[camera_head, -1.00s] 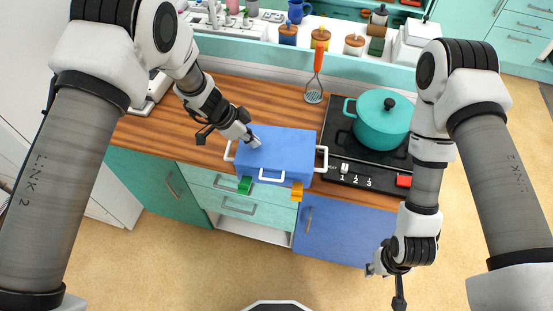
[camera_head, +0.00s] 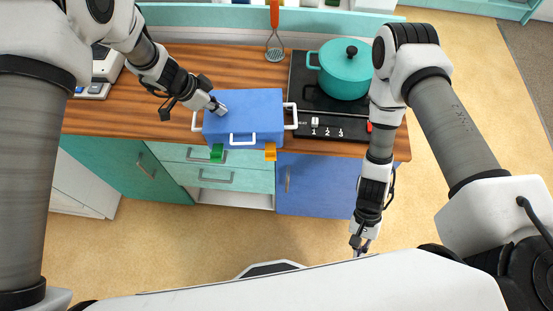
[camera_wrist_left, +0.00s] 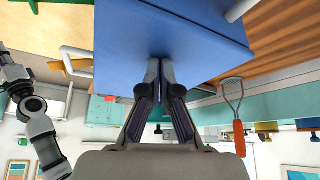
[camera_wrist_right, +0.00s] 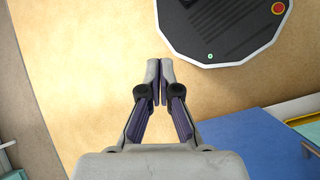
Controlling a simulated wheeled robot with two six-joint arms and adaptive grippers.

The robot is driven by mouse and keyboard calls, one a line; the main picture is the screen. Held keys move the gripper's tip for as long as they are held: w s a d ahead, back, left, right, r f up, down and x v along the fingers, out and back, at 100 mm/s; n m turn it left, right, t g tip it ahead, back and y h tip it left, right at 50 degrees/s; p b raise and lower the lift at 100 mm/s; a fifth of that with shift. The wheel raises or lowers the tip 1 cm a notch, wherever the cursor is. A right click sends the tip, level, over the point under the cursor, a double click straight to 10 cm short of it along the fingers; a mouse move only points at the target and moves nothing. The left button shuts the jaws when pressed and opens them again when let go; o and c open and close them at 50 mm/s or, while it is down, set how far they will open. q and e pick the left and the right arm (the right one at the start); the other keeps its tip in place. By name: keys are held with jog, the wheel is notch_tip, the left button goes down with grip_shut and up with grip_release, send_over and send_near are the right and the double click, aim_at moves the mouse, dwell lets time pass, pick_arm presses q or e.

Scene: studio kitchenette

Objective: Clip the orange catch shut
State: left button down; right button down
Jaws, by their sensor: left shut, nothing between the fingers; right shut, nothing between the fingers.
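A blue box (camera_head: 258,112) with white handles stands at the front of the wooden counter. The orange catch (camera_head: 270,153) is on its front, right of the front handle; a green catch (camera_head: 216,153) is left of it. The orange catch juts from the front edge; I cannot tell how its hook sits. My left gripper (camera_head: 219,108) is shut and empty, its tips at the lid's top left; the left wrist view shows them against the blue lid (camera_wrist_left: 190,35). My right gripper (camera_head: 360,249) is shut and empty, low over the floor, well right of the catch.
A teal pot (camera_head: 345,72) stands on the black stove (camera_head: 310,95) right of the box. Blue cabinet door (camera_head: 318,185) and teal drawers (camera_head: 225,178) are below the counter. Open floor lies in front.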

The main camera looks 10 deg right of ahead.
aim_at(270, 149)
jog(key=w+a+f+m+t+y, duration=0.1)
jog(key=w+a+m+y, duration=0.6)
jog(key=a+m+y, duration=0.35)
jog(key=w+d+r+m+t+y, duration=0.1)
jog(key=w+r+m+t+y, duration=0.15)
jog(key=w+t+y, duration=0.35)
jog(key=w+d+r+m+t+y, duration=0.1)
jog(key=w+r+m+t+y, duration=0.1)
jog(key=w+m+t, duration=0.45)
pick_arm(q)
jog(key=shift+f, duration=0.1)
pick_arm(e)
jog(key=w+a+r+n+g, duration=0.1)
jog(key=w+a+r+n, duration=0.1)
jog(key=w+a+r, duration=0.3)
jog(key=a+r, duration=0.1)
jog(key=a, duration=0.3)
jog(key=shift+n, duration=0.35)
